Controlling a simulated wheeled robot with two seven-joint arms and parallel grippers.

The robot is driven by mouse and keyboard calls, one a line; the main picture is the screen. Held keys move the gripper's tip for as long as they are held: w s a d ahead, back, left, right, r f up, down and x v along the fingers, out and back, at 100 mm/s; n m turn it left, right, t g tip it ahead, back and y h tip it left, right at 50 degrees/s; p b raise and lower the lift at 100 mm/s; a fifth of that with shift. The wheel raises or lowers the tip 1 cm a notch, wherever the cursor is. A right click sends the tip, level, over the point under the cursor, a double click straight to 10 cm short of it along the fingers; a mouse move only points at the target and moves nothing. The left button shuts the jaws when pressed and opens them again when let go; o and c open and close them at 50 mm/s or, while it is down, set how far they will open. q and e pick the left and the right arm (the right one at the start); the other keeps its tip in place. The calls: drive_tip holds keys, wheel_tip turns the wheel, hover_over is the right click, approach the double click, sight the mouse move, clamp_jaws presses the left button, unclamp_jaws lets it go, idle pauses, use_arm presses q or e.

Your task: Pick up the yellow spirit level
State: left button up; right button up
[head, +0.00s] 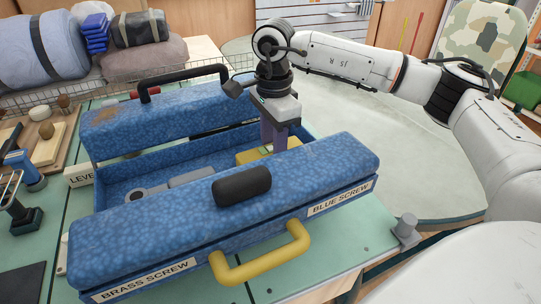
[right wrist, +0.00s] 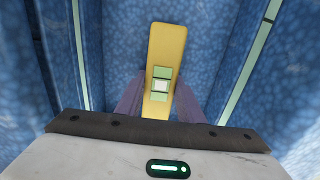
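The yellow spirit level (head: 254,154) lies inside the blue toolbox (head: 230,187), partly hidden behind the front lid and my gripper. In the right wrist view the yellow spirit level (right wrist: 165,42) runs lengthwise between blue walls, with a pale green and white vial at its middle. My right gripper (head: 270,146) reaches down into the toolbox over the level. In the right wrist view its purple fingers (right wrist: 161,85) stand on either side of the level, apart, with narrow gaps seeming to remain. My left gripper is not in view.
A grey wrench (head: 150,193) lies in the toolbox to the left. The front lid, labelled BRASS SCREW and BLUE SCREW, has a black grip (head: 242,185) and a yellow handle (head: 262,262). The back lid has a black handle (head: 180,78). A wire basket with bundles stands behind.

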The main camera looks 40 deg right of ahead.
drive_tip(key=shift+c, duration=0.8)
wheel_tip(320, 180, up, 10)
drive_tip(key=shift+r, duration=0.1)
idle(0.5)
